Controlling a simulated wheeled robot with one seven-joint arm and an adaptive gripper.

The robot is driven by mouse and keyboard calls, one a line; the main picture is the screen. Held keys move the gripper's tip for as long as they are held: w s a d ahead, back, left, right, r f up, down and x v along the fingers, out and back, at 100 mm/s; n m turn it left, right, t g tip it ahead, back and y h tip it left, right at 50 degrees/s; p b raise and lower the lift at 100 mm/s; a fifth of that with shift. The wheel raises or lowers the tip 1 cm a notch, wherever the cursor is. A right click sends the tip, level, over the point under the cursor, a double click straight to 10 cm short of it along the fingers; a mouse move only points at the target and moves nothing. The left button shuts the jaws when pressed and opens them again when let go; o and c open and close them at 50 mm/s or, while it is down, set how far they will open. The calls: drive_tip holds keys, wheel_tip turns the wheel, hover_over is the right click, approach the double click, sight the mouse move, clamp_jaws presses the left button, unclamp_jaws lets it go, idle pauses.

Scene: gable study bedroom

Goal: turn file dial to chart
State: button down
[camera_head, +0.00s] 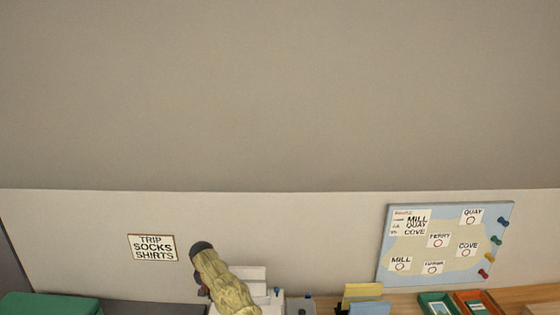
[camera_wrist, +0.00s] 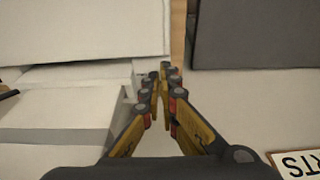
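My gripper (camera_wrist: 161,88) shows in the wrist view, its two dark-and-yellow fingers close together at the tips with nothing seen between them. It is beside a white boxy unit (camera_wrist: 60,115) with ledges, on the left of that view. I cannot make out a file dial in either view. In the camera_head view, a white stepped object (camera_head: 250,273) stands at the bottom centre, partly hidden by a yellowish, dark-capped form. A map chart (camera_head: 392,245) with place labels hangs on the wall at the right.
A sign reading TRIP SOCKS SHIRTS (camera_head: 153,247) is on the wall; its corner shows in the wrist view (camera_wrist: 297,162). A dark box (camera_wrist: 250,35) is at upper right there. A green box (camera_head: 50,305), yellow card (camera_head: 362,290) and small green and orange trays (camera_head: 423,299) line the bottom.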

drive_tip(key=shift+s, duration=0.2)
drive_tip(key=shift+s+a, duration=0.1)
drive_tip(key=p+v, duration=0.1)
drive_tip(key=v, duration=0.2)
drive_tip(key=w+p+v, duration=0.1)
drive_tip(key=v, duration=0.1)
drive_tip(key=shift+w+r+p, duration=0.1)
drive_tip(key=shift+r+p, duration=0.2)
drive_tip(key=shift+r, duration=0.25)
